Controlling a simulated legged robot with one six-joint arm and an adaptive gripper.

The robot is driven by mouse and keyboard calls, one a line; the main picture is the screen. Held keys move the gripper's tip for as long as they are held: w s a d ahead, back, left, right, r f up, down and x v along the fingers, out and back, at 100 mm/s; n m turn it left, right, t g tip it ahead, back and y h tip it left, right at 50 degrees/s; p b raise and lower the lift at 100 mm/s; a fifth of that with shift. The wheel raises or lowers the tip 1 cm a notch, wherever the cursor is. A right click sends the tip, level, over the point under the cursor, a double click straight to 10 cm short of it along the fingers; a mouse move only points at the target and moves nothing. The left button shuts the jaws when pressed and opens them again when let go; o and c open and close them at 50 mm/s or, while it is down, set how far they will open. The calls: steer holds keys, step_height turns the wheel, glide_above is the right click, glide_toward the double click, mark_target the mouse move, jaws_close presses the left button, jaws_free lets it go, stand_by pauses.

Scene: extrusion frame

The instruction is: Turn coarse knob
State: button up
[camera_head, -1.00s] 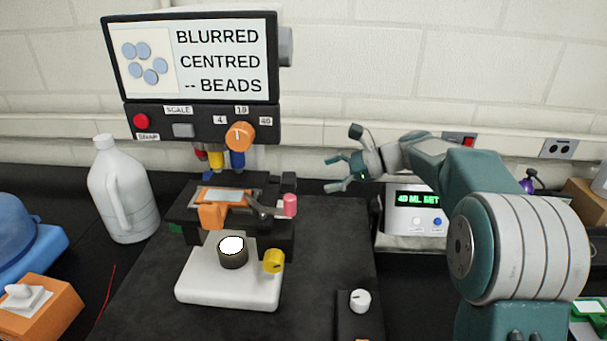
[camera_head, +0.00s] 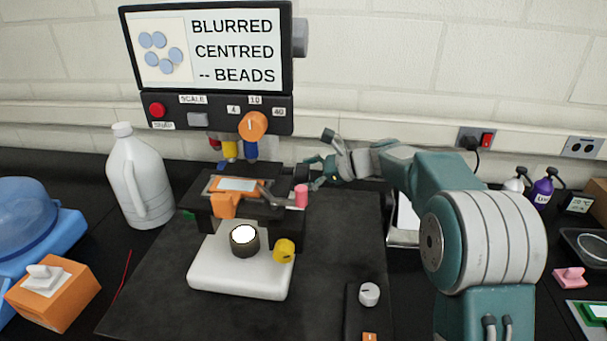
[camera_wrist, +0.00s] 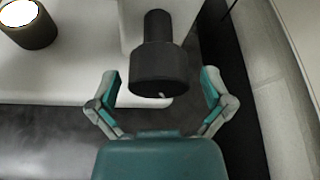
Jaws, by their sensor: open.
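The microscope (camera_head: 240,274) stands on a dark mat, with a pale base. A black knob (camera_head: 301,173), which looks like the coarse knob, sticks out at its right side. In the wrist view the black stepped knob (camera_wrist: 158,72) points toward my gripper, its wide end between the two spread fingers. My gripper (camera_head: 318,163) is at the knob's right in the head view, open, with nothing held. In the wrist view my gripper (camera_wrist: 160,86) shows gaps on both sides of the knob. The screen (camera_head: 212,48) reads BLURRED, CENTRED, -- BEADS.
A yellow knob (camera_head: 284,250) is on the base's right side, and a pink-ended lever (camera_head: 301,196) is near the stage. An orange dial (camera_head: 253,125) sits under the screen. A white jug (camera_head: 138,180) stands left. The mat's front is mostly clear.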

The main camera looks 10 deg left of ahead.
steer(key=shift+d, duration=0.15)
steer(key=shift+a, duration=0.25)
steer(key=c, duration=1.1)
steer(key=shift+o, duration=0.2)
steer(key=shift+r+m+g, duration=0.1)
steer(key=shift+m+g, duration=0.5)
steer(key=shift+m, duration=0.2)
steer(key=o, duration=0.9)
steer(key=shift+o, duration=0.8)
steer(key=shift+a, duration=0.25)
